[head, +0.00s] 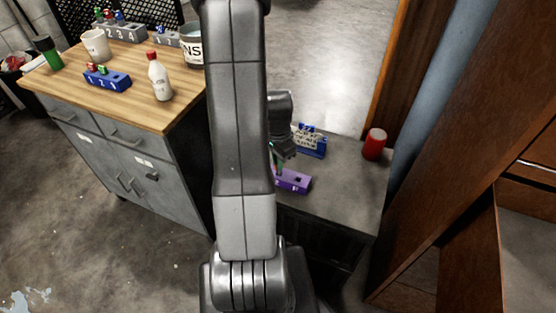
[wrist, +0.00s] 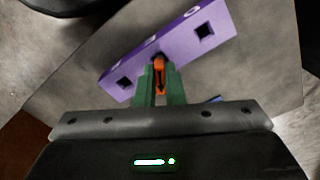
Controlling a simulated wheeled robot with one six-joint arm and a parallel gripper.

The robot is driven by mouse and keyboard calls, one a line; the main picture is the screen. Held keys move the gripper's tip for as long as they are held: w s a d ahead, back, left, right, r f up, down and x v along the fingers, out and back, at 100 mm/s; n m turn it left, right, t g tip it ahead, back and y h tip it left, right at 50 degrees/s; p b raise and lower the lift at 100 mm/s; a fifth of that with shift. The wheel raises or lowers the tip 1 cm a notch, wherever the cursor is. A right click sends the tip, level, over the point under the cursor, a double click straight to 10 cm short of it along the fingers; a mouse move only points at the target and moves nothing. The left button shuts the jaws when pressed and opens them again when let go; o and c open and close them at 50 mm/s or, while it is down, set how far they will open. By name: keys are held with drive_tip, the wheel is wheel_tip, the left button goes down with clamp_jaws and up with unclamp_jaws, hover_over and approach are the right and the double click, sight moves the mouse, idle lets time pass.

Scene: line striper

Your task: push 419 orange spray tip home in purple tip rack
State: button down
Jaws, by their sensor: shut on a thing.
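The purple tip rack (wrist: 185,42) lies on a grey surface; its two outer square holes show empty in the wrist view. The orange spray tip (wrist: 159,75) is between the green fingers of my gripper (wrist: 159,88), which is shut on it. The tip's far end is at the middle hole of the rack; how deep it sits cannot be told. In the head view the rack (head: 293,181) is partly hidden by my arm, and my gripper (head: 278,165) is at its left part. The number on the tip cannot be read.
A blue holder with a lettered card (head: 311,141) stands behind the rack, and a red cylinder (head: 375,144) stands to the right. The grey top (head: 345,190) is clear right of the rack. A wooden-topped cabinet (head: 125,60) with bottles and a blue rack (head: 107,79) is at left.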

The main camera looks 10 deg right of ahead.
drive_tip(key=shift+f+b, duration=1.05)
drive_tip(key=shift+f, duration=0.15)
drive_tip(key=c, duration=1.1)
unclamp_jaws()
drive_tip(key=shift+r, duration=0.1)
drive_tip(key=shift+r+p, duration=2.65)
drive_tip(key=shift+r, duration=0.9)
drive_tip(key=shift+f, duration=0.15)
wheel_tip(320, 180, down, 7)
drive_tip(key=b, duration=0.5)
